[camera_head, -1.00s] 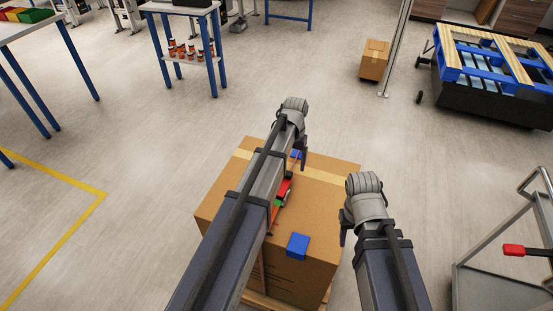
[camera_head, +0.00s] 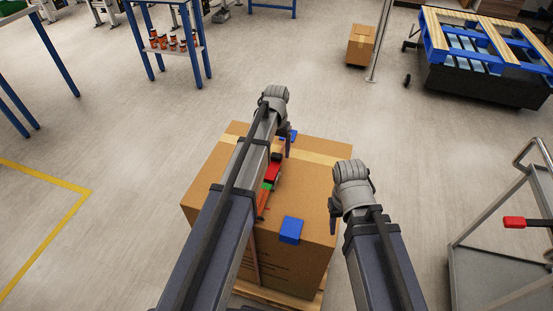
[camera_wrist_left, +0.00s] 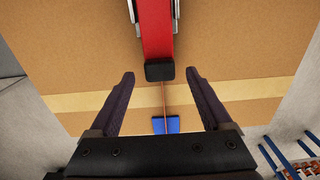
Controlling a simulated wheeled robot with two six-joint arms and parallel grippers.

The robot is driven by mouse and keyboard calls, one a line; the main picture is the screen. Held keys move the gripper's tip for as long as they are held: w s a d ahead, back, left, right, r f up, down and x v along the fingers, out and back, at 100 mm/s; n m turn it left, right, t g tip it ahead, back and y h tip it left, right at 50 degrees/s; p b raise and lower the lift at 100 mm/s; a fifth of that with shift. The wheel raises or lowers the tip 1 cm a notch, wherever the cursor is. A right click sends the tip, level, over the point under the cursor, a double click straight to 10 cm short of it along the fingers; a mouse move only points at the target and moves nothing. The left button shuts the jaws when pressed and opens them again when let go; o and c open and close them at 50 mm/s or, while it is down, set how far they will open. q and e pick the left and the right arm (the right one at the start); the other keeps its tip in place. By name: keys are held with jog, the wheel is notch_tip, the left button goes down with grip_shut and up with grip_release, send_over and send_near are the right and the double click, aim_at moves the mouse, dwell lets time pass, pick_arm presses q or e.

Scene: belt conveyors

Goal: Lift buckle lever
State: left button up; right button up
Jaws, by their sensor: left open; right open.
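The buckle lever (camera_head: 274,172) is red with a black end, beside a green part, on top of a strapped cardboard box (camera_head: 315,185). In the left wrist view the red lever (camera_wrist_left: 157,28) comes down from the top edge, and its black end (camera_wrist_left: 159,71) shows between the finger lines. My left gripper (camera_head: 284,140) is over the box top near the lever; its fingers (camera_wrist_left: 160,76) are open and nothing is held. How far they are above the lever is unclear. My right gripper (camera_head: 350,202) is open and empty at the box's right side.
Blue corner pieces sit on the box's near edge (camera_head: 291,230) and far edge (camera_head: 289,135), with the strap between them. The box stands on a wooden pallet (camera_head: 275,294). A grey cart (camera_head: 500,270) stands at right.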

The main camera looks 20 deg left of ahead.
pick_arm(q)
jog(key=shift+f+b, duration=0.5)
jog(key=shift+f, duration=0.4)
jog(key=shift+c, duration=0.4)
grip_shut()
